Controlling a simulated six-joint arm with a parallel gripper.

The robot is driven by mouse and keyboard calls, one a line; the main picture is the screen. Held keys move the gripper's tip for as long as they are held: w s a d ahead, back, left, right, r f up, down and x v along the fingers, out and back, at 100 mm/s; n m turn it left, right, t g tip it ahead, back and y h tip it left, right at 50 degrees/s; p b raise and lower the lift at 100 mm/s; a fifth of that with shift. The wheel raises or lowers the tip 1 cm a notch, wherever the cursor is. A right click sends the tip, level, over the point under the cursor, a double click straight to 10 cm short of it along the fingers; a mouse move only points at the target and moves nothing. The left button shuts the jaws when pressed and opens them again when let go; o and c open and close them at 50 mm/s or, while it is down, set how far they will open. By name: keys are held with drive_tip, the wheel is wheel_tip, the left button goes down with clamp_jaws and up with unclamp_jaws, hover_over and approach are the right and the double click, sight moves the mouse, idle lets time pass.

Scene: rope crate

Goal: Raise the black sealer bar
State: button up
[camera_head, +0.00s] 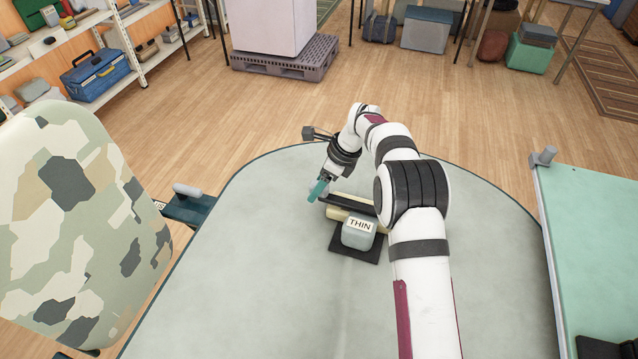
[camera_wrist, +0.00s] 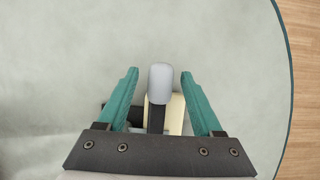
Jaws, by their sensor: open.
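The sealer stands on the table with a cream body (camera_head: 338,213), a black base (camera_head: 369,251) and a grey block marked "THIN" (camera_head: 358,235). Its black bar (camera_head: 350,206) lies along the top of the cream body, looking lowered. In the wrist view the black bar (camera_wrist: 156,121) ends in a rounded grey handle (camera_wrist: 160,84). My gripper (camera_head: 318,190) is at the bar's left end in the head view. In the wrist view my gripper (camera_wrist: 160,73) is open, with one teal finger on each side of the handle and visible gaps between. My wrist hides part of the sealer there.
The pale grey table (camera_head: 260,260) is clear around the sealer. A camouflage-patterned chair back (camera_head: 75,220) stands left of it, and a green-topped surface (camera_head: 595,230) stands to the right. Shelves and a pallet (camera_head: 285,62) are farther back on the floor.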

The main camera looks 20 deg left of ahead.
sight(345, 199)
clamp_jaws()
idle(0.4)
drive_tip(key=shift+d+r, duration=0.15)
drive_tip(key=shift+r, duration=0.3)
drive_tip(key=d+r+y, duration=0.6)
drive_tip(key=d+y, duration=0.1)
drive_tip(key=d, duration=0.2)
drive_tip(key=d+r+y, duration=0.7)
drive_tip(key=d, duration=0.2)
drive_tip(key=shift+d+r+t+y, duration=0.3)
drive_tip(key=shift+t+y, duration=0.1)
